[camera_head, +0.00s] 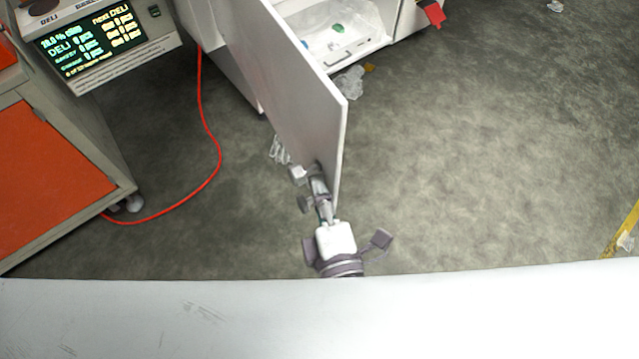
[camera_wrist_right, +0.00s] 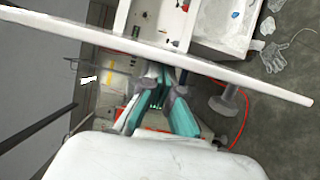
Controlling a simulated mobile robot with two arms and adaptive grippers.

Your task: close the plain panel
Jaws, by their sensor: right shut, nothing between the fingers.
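The plain panel (camera_head: 300,90) is a flat white door standing open from the white cabinet (camera_head: 400,20) at the top of the head view. Its free end points down the picture. My right gripper (camera_head: 310,185) is at that free end, its fingers overlapping the panel's lower left face; I cannot tell if they touch it. In the right wrist view the panel (camera_wrist_right: 230,75) runs as a long pale strip across the picture, just beyond the fingers of the shut, empty gripper (camera_wrist_right: 158,85). My left gripper is not in view.
The open cabinet holds a white bin (camera_head: 345,50). An orange-fronted cabinet (camera_head: 50,160) and a scale (camera_head: 100,40) stand left, with a red cable (camera_head: 215,150) on the floor.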

